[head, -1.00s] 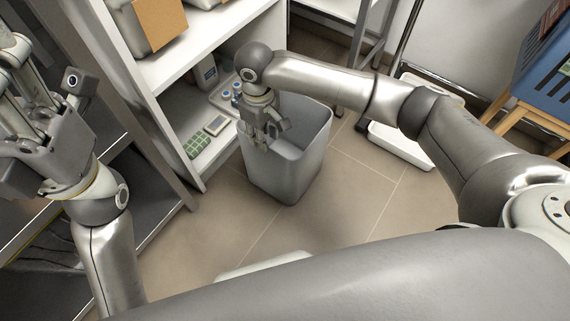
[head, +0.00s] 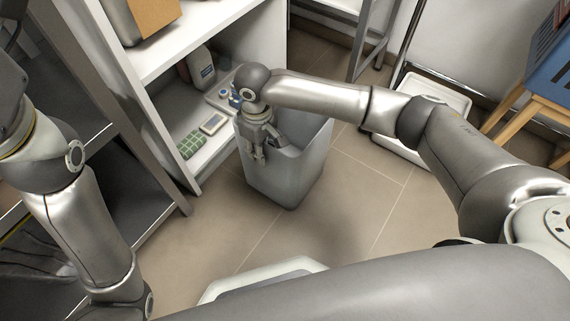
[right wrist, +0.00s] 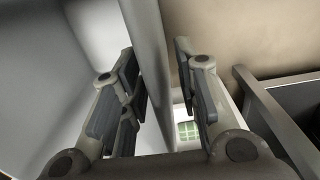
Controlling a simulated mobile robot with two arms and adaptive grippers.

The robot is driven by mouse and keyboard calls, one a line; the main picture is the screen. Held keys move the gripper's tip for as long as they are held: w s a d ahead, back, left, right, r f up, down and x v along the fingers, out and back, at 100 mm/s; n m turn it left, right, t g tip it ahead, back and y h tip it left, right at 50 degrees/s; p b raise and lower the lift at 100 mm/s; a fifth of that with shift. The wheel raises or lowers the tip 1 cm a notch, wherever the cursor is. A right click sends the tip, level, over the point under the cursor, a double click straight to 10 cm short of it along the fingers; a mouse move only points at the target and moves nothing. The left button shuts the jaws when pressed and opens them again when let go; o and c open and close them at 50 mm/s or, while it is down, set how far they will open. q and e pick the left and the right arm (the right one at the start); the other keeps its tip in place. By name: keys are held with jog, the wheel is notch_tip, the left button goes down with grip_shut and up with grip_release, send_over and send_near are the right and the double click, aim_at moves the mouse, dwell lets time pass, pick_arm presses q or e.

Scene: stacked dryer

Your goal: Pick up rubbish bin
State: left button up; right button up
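The rubbish bin (head: 287,178) is a grey, open-topped tub standing upright on the tiled floor in the head view, beside the shelf unit. My right gripper (head: 257,155) points down at its left rim. In the right wrist view, the bin's wall (right wrist: 152,60) runs between the two open fingers (right wrist: 162,95), one inside the bin and one outside. The left finger is close to the wall, and a gap shows beside the right one. My left gripper (head: 9,92) is cut off by the left picture edge, its fingertips hidden.
A white shelf unit (head: 222,62) with small items, including a green gridded item (head: 191,145), stands close left of the bin. A white tray (head: 440,92) lies behind right, near a blue crate (head: 552,62) on a wooden stand. Floor in front is clear.

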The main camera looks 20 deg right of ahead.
jog(key=shift+c, duration=0.2)
grip_shut()
dwell(0.3)
jog(key=shift+w+r, duration=0.1)
jog(key=shift+r, duration=0.05)
